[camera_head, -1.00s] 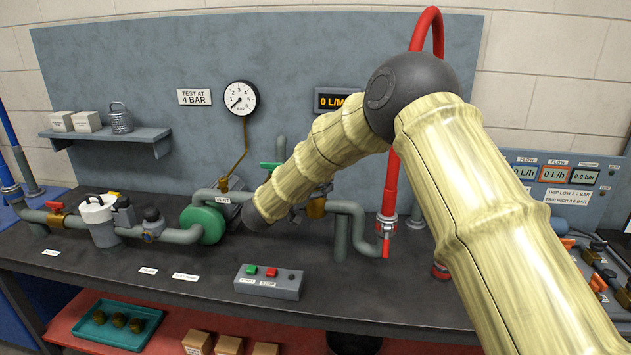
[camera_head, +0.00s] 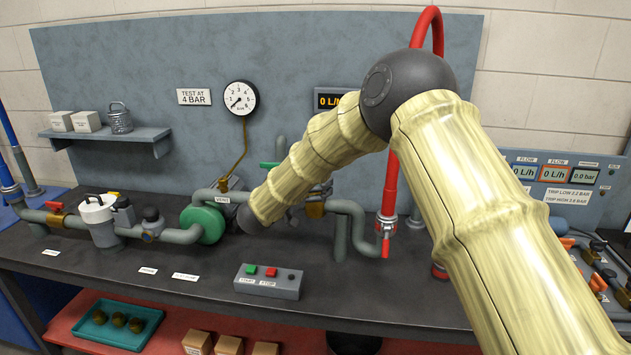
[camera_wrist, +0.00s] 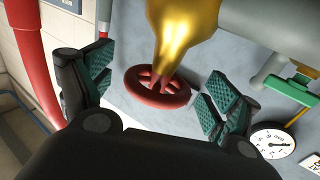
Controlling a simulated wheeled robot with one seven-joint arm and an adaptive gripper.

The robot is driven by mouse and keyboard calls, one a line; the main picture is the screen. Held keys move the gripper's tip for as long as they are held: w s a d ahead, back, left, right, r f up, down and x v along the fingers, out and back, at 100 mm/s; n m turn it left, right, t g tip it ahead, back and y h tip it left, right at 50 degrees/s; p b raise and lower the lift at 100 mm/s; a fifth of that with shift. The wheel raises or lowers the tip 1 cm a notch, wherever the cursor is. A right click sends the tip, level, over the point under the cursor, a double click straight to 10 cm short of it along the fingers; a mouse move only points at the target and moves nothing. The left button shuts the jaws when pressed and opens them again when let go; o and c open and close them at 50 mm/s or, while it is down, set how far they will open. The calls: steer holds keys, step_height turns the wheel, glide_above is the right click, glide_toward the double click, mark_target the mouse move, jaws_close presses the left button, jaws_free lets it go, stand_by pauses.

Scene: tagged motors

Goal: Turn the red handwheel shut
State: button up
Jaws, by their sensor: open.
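The red handwheel (camera_wrist: 160,87) shows in the wrist view as a round spoked rim on the end of a brass valve body (camera_wrist: 183,30). It sits between and a little beyond the two fingers of my gripper (camera_wrist: 155,90). The fingers are spread wide with green ribbed pads, and the left and right pads are both apart from the rim. The gripper is open and empty. In the head view my arm hides the handwheel and my gripper; only a bit of the brass valve (camera_head: 316,208) shows beside the arm.
A red hose (camera_head: 391,190) rises close to the right of the valve and also shows at left in the wrist view (camera_wrist: 35,60). A green-handled valve (camera_wrist: 291,90) and a pressure gauge (camera_wrist: 272,142) are at right there. A start/stop box (camera_head: 269,281) stands on the bench.

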steer(key=v, duration=1)
steer(key=shift+s+a, duration=0.2)
steer(key=shift+s, duration=0.05)
steer(key=shift+d, duration=0.1)
